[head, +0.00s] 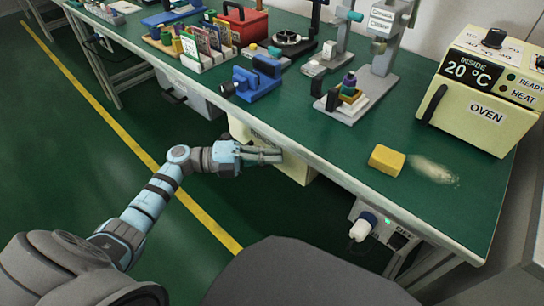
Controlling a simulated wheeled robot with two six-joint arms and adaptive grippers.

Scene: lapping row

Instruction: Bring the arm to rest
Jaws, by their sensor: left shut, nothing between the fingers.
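My left arm (152,200) comes in from the left and reaches forward over the floor, beside the near edge of the bench. My left gripper (272,155) points right, in front of a cream box under the bench. Its fingers are together and hold nothing. I cannot tell from this one view how far it is from the bench edge. My right arm and gripper are not in view.
The green bench (330,140) carries a yellow block (386,160) beside a pale powdery patch (433,169), an oven (487,95), a blue vise (256,82) and several stands. The cream box (297,167) stands below. Open floor (60,130) lies left, with a yellow line (130,140).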

